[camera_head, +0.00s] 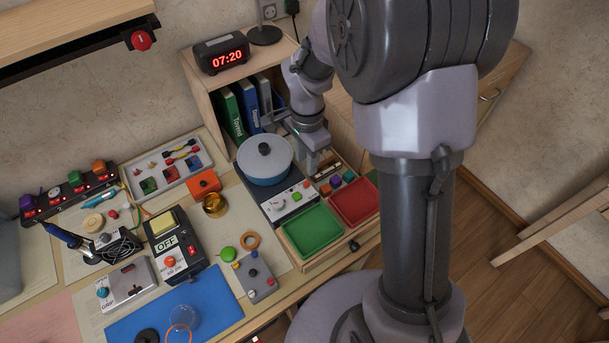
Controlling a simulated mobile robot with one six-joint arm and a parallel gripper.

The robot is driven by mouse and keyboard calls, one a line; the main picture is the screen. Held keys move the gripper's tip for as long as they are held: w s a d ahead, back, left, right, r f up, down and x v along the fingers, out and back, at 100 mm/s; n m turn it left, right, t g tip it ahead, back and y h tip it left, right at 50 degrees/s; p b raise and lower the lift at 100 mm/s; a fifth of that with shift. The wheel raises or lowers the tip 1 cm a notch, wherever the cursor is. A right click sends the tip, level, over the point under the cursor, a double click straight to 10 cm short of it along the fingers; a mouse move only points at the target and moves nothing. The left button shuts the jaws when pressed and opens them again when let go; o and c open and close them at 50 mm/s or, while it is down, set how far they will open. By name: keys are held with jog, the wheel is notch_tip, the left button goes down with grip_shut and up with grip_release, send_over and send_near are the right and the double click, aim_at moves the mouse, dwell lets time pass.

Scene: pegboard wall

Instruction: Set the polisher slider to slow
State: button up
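I cannot read any label that names the polisher. A small grey unit (113,241) with a pale round disc (93,223) and small knobs, at the left of the bench, may be it. A silver box (132,290) with a dark slot and a teal knob stands in front of it; its lettering is too small to read surely. No slider position can be made out. My gripper (309,152) points down beside the blue pot, right of the centre, far from these units. Its fingertips are small and partly hidden, so I cannot tell its opening.
A blue pot (266,168) sits on a cooker with a dial. A green tray (312,232) and red tray (355,203) lie at the right. A black OFF box (174,250), a soldering iron (65,237) and a glass (184,318) crowd the bench. A shelf (70,35) overhangs the upper left.

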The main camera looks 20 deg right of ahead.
aim_at(306, 182)
notch_tip(306, 182, down, 9)
jog(key=b, duration=0.3)
jog(key=shift+r, duration=0.15)
grip_shut()
dwell(1.1)
